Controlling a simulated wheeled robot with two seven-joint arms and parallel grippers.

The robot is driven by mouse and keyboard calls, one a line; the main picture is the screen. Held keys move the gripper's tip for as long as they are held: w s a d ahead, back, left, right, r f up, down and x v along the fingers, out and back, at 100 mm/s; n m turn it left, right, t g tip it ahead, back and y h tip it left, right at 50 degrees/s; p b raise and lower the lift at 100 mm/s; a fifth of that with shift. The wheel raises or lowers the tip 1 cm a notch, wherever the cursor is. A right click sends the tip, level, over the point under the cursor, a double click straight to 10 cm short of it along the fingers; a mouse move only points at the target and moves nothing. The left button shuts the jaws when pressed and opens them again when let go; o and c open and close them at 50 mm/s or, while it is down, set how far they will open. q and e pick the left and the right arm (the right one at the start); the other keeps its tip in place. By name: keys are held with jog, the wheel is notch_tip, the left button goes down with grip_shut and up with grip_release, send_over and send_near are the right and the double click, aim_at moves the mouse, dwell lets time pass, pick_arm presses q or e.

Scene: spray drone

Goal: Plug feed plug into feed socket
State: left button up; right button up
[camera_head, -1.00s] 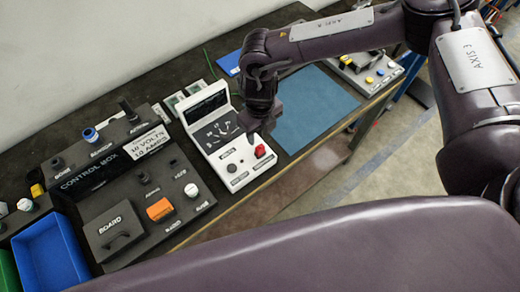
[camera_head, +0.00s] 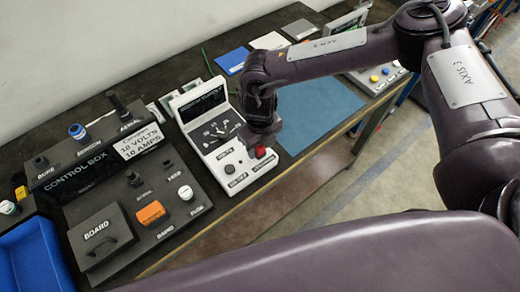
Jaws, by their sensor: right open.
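My right gripper (camera_head: 262,137) hangs down over the right side of a white sloped instrument unit (camera_head: 208,149). It is open, and its fingers are close to a red block-like part (camera_head: 260,153) on that unit; I cannot tell whether they touch. The dark control box (camera_head: 135,190) stands to the left, with several plug- or knob-like parts: a blue one (camera_head: 77,132), an orange one (camera_head: 151,213) and a white one (camera_head: 186,193). The small labels are blurred, so I cannot tell which parts are the feed plug and feed socket. My left gripper is not in view.
A hinged-looking dark BOARD block (camera_head: 97,232) sits at the front left, and a blue bin (camera_head: 30,262) beyond it. A blue mat (camera_head: 318,108) lies clear on the right of the dark bench. A device with coloured buttons (camera_head: 378,78) stands beyond it.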

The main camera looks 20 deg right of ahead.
aim_at(260, 147)
dwell(0.8)
grip_shut()
jog(key=shift+r, duration=0.2)
jog(key=shift+r+p, duration=2.1)
jog(key=shift+r, duration=0.7)
